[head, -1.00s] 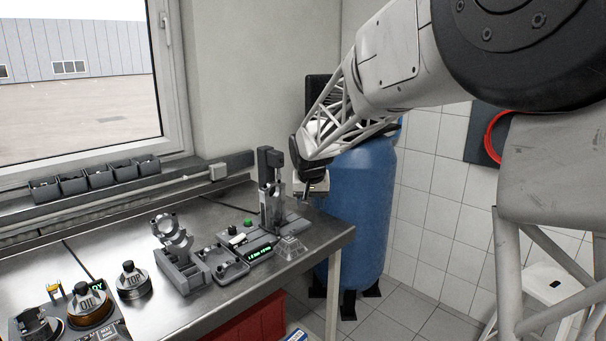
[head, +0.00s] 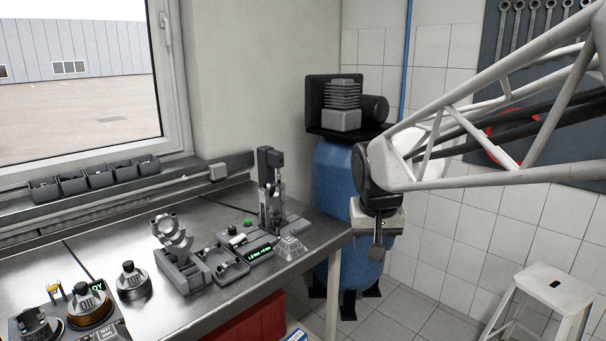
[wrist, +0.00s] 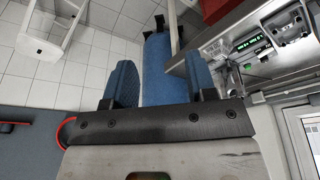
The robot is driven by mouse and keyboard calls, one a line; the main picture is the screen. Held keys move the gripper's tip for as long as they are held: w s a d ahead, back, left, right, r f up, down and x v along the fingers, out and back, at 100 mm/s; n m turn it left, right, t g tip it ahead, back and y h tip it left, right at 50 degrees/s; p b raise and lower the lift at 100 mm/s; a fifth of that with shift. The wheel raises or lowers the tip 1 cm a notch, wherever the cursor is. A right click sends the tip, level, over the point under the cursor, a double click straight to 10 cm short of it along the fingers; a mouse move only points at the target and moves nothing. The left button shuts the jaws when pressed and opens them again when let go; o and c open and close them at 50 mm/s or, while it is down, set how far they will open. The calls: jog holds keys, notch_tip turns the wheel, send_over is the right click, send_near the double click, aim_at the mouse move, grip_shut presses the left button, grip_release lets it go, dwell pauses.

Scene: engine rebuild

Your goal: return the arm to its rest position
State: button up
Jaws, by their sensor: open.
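My gripper (head: 377,245) hangs pointing down at the end of my arm, to the right of the workbench and in front of the blue tank (head: 334,190). It is clear of the bench edge. In the wrist view my gripper's two blue-padded fingers (wrist: 160,85) are wide apart with nothing between them. The blue tank (wrist: 157,68) shows beyond the fingers, apart from them.
A white stool (head: 553,290) stands at the lower right. A tool board (head: 505,55) hangs on the tiled wall. Floor between is open.

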jog(key=s+d+f, duration=0.2)
jog(key=s+f, duration=0.1)
jog(key=s, duration=0.8)
jog(key=s+d+f, duration=0.2)
jog(key=s, duration=0.9)
jog(key=shift+s+d+f+g, duration=0.3)
jog(key=shift+d+f, duration=0.05)
jog(key=shift+f, duration=0.05)
